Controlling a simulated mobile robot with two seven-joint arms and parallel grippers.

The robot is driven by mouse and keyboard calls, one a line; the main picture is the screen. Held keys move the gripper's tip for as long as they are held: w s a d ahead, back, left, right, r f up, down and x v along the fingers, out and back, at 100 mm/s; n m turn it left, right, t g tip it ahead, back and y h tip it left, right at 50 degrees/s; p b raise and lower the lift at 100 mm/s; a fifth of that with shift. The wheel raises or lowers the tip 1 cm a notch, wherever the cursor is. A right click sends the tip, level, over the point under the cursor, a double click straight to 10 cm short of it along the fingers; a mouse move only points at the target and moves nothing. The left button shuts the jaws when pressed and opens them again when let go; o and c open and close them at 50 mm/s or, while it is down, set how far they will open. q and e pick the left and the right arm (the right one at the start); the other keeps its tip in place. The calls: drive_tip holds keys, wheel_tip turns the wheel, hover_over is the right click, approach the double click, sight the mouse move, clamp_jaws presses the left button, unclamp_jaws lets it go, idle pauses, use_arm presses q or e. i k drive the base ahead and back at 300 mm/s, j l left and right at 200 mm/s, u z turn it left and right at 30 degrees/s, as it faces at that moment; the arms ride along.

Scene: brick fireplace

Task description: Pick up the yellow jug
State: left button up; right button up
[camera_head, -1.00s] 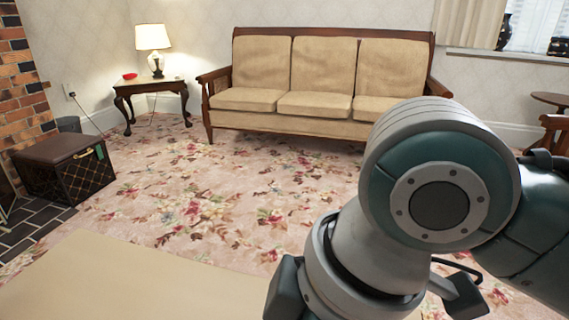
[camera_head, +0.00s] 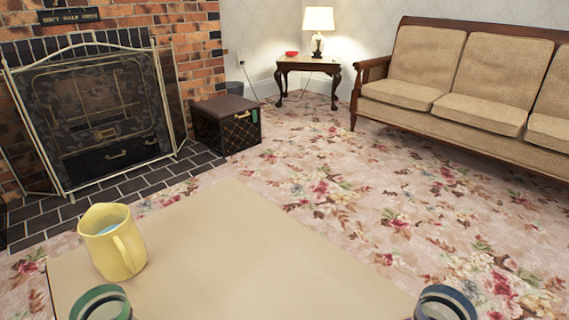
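The yellow jug (camera_head: 113,245) stands upright near the left side of a plain beige tabletop (camera_head: 235,245). Its spout points up and left, its handle faces the lower right, and something bluish shows inside its open top. Nothing is touching the handle in view. Neither of my grippers is in view. Only two rounded, teal and grey parts, which look like my own arm links, show at the bottom edge, one just below the jug and one to the right.
The tabletop right of the jug is clear. Beyond it lies a flowered carpet (camera_head: 330,185). A fireplace screen (camera_head: 105,120) stands at the left, with a dark box stool (camera_head: 226,125) beside it. A side table (camera_head: 307,67) and a sofa (camera_head: 465,90) stand at the back.

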sight(115, 244)
drive_tip(key=z, duration=1.05)
drive_tip(key=k+u, duration=0.1)
drive_tip(key=u, duration=1.8)
